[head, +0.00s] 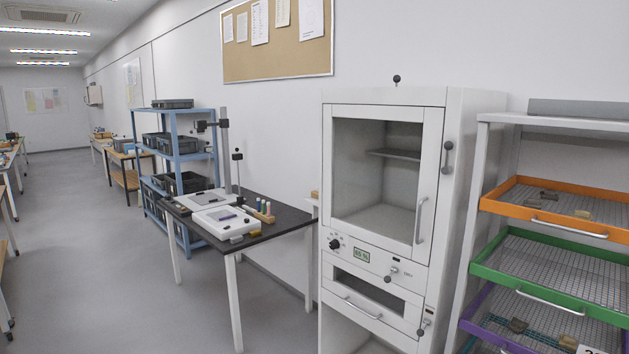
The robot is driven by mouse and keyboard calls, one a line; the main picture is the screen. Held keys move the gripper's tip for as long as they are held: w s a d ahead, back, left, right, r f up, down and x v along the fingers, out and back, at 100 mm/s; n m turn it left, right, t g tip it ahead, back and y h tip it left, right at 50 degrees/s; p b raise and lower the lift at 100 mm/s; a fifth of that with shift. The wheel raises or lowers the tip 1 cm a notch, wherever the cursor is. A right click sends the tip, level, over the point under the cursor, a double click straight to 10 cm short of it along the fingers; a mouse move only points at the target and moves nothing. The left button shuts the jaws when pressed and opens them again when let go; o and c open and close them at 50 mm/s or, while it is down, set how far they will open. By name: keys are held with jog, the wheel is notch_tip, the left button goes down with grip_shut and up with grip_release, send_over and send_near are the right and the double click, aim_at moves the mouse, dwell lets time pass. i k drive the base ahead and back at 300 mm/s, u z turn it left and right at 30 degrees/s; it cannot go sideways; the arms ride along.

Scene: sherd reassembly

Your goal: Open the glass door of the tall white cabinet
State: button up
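The tall white cabinet (462,215) stands at the right of centre, against the wall. Its glass door (376,170) is in the upper part of the front and looks shut, flush with the frame. Through the glass I see a grey shelf (395,154) and an otherwise empty inside. A vertical silver handle (421,220) is at the lower right of the door frame. A grey fitting (447,158) is near the upper right edge of the cabinet. My gripper is not in view.
Below the door are a knob (335,244), a small display (362,255) and a drawer (365,303). A dark-topped table (275,233) with equipment stands to the left. A rack with coloured trays (545,220) stands close on the right. The floor (110,260) at left is clear.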

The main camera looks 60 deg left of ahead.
aim_at(432, 119)
jog(key=u, duration=1)
jog(key=k, duration=1.15)
jog(key=u, duration=0.7)
jog(key=i, duration=1.4)
jog(key=z, duration=0.2)
